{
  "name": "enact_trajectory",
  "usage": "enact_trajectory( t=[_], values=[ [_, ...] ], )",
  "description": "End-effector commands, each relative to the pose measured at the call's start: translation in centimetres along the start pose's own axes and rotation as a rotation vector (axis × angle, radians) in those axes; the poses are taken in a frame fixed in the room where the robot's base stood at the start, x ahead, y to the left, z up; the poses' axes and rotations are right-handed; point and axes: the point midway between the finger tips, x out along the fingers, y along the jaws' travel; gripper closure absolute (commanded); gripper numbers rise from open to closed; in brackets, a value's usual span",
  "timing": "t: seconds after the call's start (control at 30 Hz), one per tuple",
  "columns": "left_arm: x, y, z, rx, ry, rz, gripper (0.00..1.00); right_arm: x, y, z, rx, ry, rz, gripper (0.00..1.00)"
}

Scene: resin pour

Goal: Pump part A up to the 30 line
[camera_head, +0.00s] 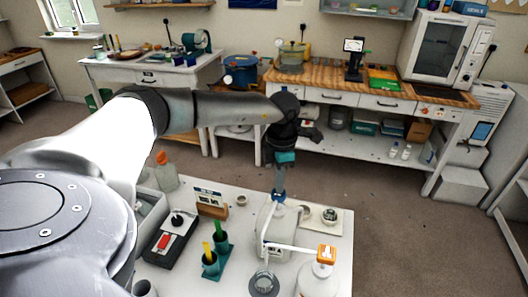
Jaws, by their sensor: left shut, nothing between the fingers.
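A white jug (276,232) with a blue pump (280,197) stands on the near white table (334,232). A second white jug (316,281) with an orange pump top (326,254) stands nearer, at the right. A clear cup (263,283) stands in front, near the end of a white spout. Its fill level and lines are too small to read, as are the jug labels. My left gripper (280,178) points down from above, shut and empty, directly over the blue pump. I cannot tell whether it touches the pump. My right gripper is not in view.
A black scale-like device (165,245) with a red part, green holders (218,249) with sticks and an orange-capped bottle (165,170) stand left on the table. A small round container (330,215) is right of the blue-pump jug. A wooden-topped bench (340,82) is behind, across open floor.

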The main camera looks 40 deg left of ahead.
Motion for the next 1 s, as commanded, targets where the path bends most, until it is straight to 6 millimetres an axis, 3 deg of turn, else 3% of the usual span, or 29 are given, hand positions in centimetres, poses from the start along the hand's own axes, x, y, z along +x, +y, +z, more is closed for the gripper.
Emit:
enact_trajectory(
  t=[0.53, 1.0],
  values=[
    [0.1, 0.1, 0.0, -0.001, -0.001, 0.001, 1.0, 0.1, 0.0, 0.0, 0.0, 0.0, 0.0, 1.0],
    [2.6, 0.0, 0.0, -0.001, 0.0, 0.0, 1.0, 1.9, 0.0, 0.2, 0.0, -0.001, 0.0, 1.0]
  ],
)
